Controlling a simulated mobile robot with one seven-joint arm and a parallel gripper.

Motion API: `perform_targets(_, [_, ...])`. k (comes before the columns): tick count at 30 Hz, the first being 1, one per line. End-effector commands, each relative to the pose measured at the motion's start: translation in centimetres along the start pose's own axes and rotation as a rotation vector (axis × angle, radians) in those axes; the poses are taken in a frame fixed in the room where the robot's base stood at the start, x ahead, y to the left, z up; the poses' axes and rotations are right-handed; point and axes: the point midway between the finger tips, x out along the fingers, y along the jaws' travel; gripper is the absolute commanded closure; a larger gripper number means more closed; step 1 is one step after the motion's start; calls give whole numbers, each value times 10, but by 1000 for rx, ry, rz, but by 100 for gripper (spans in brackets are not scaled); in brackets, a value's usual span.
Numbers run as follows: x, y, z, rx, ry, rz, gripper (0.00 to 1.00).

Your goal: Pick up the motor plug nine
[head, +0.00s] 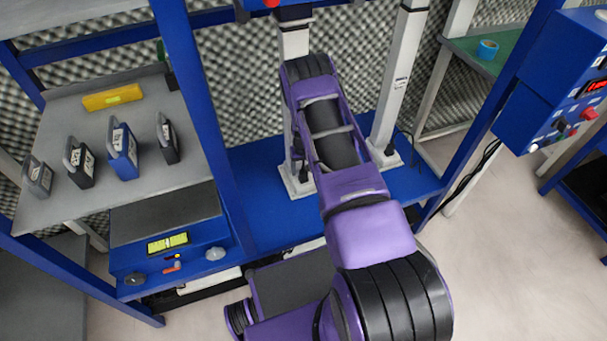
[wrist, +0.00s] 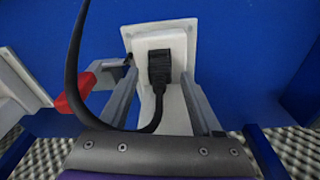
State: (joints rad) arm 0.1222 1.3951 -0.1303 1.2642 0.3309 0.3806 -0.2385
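A black plug (wrist: 159,66) with a cable (wrist: 155,112) sits against a white mount (wrist: 184,38) in the wrist view. The cable loops down from the plug and up along the left side. I cannot read any number on it. My gripper (wrist: 158,80) is open, with one grey finger on each side of the plug and visible gaps between. Whether the fingers reach the plug's depth is hard to tell. In the head view the plug does not show, and my gripper is hidden beyond my purple arm.
A red part (wrist: 76,96) is left of my gripper in the wrist view. In the head view, blue frame posts (head: 197,90) and white columns (head: 400,85) stand around my arm. A grey shelf (head: 75,200) holds several instruments at left. A blue control box (head: 555,85) is at right.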

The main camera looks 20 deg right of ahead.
Motion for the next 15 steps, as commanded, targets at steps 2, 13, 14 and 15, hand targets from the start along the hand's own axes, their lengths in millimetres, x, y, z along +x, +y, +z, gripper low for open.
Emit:
perform_targets(2, [0, 0, 0, 0, 0, 0, 50])
perform_targets(13, [0, 0, 0, 0, -1, 0, 100])
perform_targets(14, [0, 0, 0, 0, -1, 0, 100])
perform_targets(15, [0, 0, 0, 0, -1, 0, 100])
